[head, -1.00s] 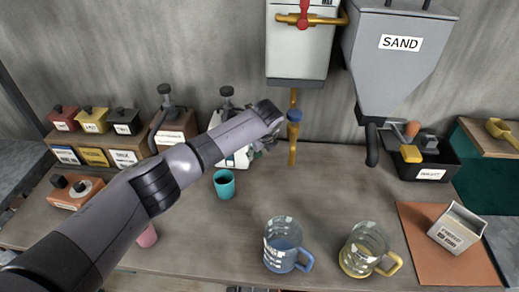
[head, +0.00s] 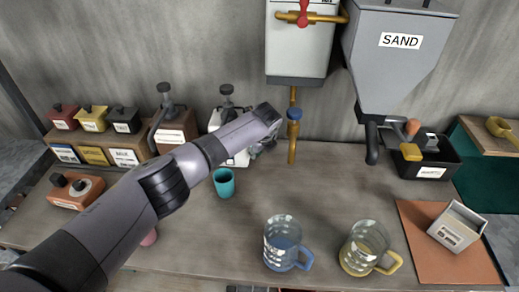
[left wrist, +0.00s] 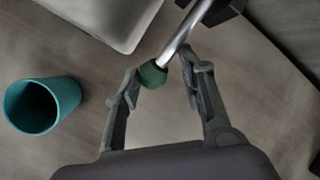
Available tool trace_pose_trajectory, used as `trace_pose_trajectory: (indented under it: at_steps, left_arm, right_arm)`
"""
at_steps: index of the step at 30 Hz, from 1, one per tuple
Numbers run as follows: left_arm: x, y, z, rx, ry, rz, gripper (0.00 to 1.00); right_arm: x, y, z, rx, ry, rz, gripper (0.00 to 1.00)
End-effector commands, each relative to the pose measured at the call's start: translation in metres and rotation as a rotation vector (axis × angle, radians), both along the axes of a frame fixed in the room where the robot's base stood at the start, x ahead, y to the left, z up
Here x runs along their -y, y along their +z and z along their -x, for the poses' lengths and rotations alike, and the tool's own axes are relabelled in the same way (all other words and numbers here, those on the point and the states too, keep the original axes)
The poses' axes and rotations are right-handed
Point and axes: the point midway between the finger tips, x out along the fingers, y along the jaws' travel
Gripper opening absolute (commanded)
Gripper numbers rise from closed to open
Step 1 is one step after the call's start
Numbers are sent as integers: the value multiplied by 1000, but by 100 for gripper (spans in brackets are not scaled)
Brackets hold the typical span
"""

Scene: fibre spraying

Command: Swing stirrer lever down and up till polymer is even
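The stirrer lever is a metal rod (left wrist: 188,32) ending in a dark green knob (left wrist: 153,75) in the left wrist view. My left gripper (left wrist: 163,75) is open, with its fingers on either side of the knob. The knob is close to the left finger, and a gap shows to the right finger. In the head view my left gripper (head: 262,148) is mostly hidden behind my wrist, and the lever cannot be made out. A white unit (head: 215,118) stands behind my arm, partly covered. The polymer's state is not visible. My right gripper is not in view.
A teal cup (head: 224,186) stands close to my gripper and also shows in the left wrist view (left wrist: 42,104). A brass spout (head: 292,150) hangs to the right. A blue jug (head: 283,245) and a yellow jug (head: 365,248) stand in front.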

Motion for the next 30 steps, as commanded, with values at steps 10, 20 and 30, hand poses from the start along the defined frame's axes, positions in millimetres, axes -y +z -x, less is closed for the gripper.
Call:
trace_pose_trajectory:
  at_steps: [10, 20, 30]
  left_arm:
    - [-1, 0, 0, -1, 3, 0, 10]
    - [-1, 0, 0, -1, 5, 1, 0]
    - [0, 1, 0, -34, 8, 3, 0]
  right_arm:
    - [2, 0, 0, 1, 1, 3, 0]
    - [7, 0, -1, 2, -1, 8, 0]
    - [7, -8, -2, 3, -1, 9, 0]
